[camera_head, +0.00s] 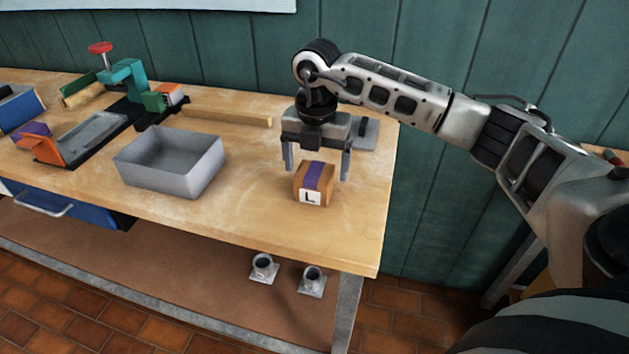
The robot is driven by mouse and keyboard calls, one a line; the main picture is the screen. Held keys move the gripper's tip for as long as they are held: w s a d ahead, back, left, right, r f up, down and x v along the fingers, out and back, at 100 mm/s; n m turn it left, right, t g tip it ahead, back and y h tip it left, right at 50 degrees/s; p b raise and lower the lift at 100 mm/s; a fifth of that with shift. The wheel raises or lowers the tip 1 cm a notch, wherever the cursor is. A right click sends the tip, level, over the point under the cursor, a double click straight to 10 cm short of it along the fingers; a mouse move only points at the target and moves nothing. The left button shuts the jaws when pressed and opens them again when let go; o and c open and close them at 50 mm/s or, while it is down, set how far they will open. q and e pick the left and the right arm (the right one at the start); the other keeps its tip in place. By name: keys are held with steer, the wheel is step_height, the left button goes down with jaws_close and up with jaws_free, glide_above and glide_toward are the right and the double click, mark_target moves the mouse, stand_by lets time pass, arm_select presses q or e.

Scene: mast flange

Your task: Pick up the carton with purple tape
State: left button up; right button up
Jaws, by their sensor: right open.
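The carton with purple tape (313,184) is a small brown box standing on the workbench (250,227) near its right end. A purple strip runs over its top, and a white label with an "L" is on its front. My right gripper (317,172) points down above the carton, with its fingers apart. One finger is to the left of the carton and one to the right. I see no finger touching it, and the carton rests on the bench. My left gripper is out of view.
A grey open bin (170,162) stands left of the carton. A wooden strip (228,117) lies behind the bin. A teal clamp (124,78) with a red knob and a grey tray (92,138) are farther left. Two metal flanged pieces (264,268) sit on the lower shelf.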

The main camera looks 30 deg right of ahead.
mark_target(314, 171)
step_height(314, 171, down, 5)
steer(key=shift+w+a+r+p, duration=0.1)
steer(key=shift+p, duration=0.25)
steer(key=c, duration=1.2)
steer(key=shift+r, duration=0.1)
